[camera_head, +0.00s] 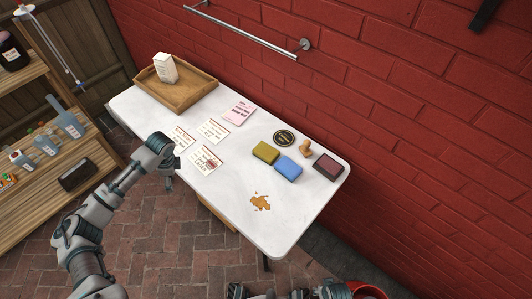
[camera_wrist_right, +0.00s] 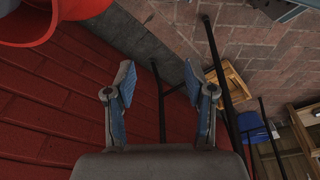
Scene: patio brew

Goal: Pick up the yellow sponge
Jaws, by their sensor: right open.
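The yellow sponge (camera_head: 265,152) lies on the white table (camera_head: 235,207), close beside a blue sponge (camera_head: 288,169). My left gripper (camera_head: 168,180) is at the table's near left edge, well left of the sponge; its fingers are too small to tell open from shut. My right gripper (camera_wrist_right: 158,86) is open and empty in the right wrist view, over the paved floor and away from the sponge. Neither gripper touches the sponge.
A brown spill (camera_head: 260,202) lies near the table's front. A round black coaster (camera_head: 284,138), a wooden stamp (camera_head: 306,147) and a dark ink pad (camera_head: 328,167) surround the sponges. Cards (camera_head: 206,160) and a wooden tray (camera_head: 182,97) lie left. A red brick wall (camera_head: 400,115) stands behind.

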